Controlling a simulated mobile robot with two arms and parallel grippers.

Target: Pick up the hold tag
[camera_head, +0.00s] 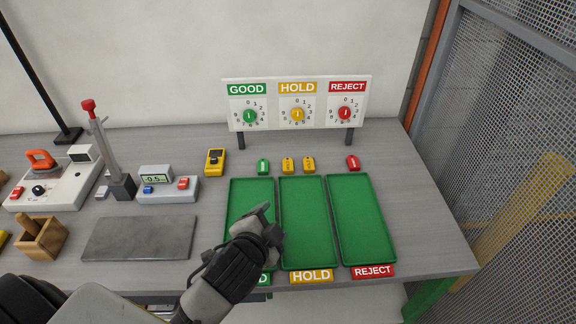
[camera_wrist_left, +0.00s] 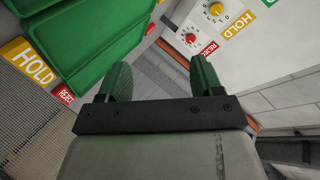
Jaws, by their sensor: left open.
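Two small yellow hold tags (camera_head: 288,165) (camera_head: 308,165) lie side by side on the grey bench behind the green trays, below the dial board. My left gripper (camera_head: 270,222) is above the left and middle trays, nearer the front than the tags and apart from them. In the left wrist view its two fingers (camera_wrist_left: 161,80) are spread with nothing between them, and no yellow tag can be made out there. My right gripper is not in view.
A green tag (camera_head: 263,166) and a red tag (camera_head: 353,162) flank the yellow ones. Three empty-looking trays, including the right tray (camera_head: 361,220), lie in front. The dial board (camera_head: 297,103) stands behind. A scale (camera_head: 168,188) and a yellow device (camera_head: 215,161) are left.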

